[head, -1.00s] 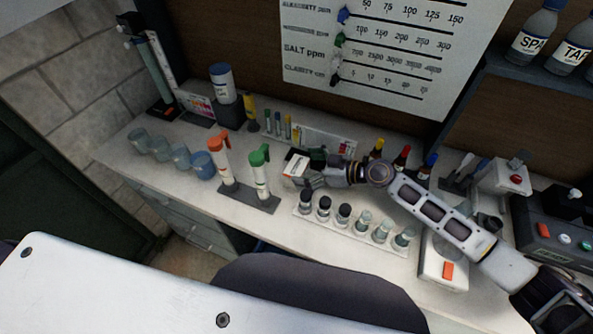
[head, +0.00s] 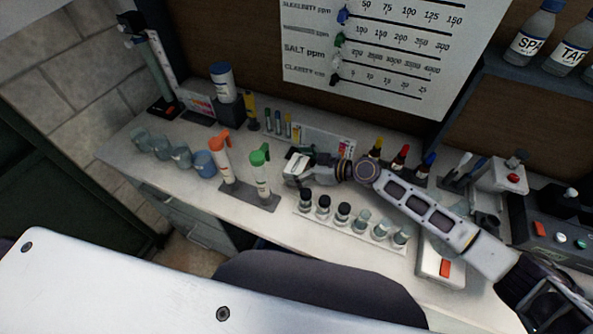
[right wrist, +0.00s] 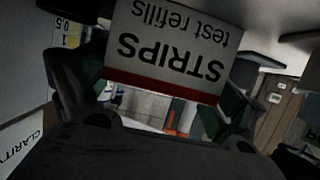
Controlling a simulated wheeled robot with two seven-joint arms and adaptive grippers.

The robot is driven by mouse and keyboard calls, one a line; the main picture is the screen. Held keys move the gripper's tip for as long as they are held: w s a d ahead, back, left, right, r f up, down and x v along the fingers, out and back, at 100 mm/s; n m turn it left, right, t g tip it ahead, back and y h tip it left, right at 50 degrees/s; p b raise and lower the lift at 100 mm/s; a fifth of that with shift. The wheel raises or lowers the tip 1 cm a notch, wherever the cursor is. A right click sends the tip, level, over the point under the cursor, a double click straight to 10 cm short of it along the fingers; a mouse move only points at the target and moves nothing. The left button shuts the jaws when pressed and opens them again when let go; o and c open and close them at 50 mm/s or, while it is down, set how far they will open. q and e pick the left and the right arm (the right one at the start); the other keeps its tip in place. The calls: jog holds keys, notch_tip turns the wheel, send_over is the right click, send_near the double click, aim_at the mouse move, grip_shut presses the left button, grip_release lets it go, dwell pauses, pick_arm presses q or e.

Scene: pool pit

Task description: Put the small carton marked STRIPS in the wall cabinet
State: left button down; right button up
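The small white carton marked STRIPS (right wrist: 175,45) fills the upper middle of the right wrist view, its text upside down there, with a red band along one edge. In the head view the carton (head: 297,161) is at the middle of the bench, partly covered by my right gripper (head: 299,171). In the right wrist view the gripper's dark fingers (right wrist: 165,95) lie on either side of the carton, close to its edges. I cannot tell whether they press on it, or whether it touches the bench. My left gripper is out of view. No wall cabinet is clearly recognisable.
Orange- and green-topped bottles (head: 240,175) stand left of the carton. Several small vials (head: 344,212) stand in front of it. Colour-capped bottles (head: 400,160) stand beyond my right arm. A shelf (head: 520,75) with bottles is at upper right. A chart (head: 390,60) hangs behind.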

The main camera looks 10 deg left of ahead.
aim_at(297, 165)
jog(key=c, duration=0.7)
jog(key=shift+r, duration=0.2)
jog(key=shift+r+b, duration=0.45)
jog(key=shift+r, duration=4.4)
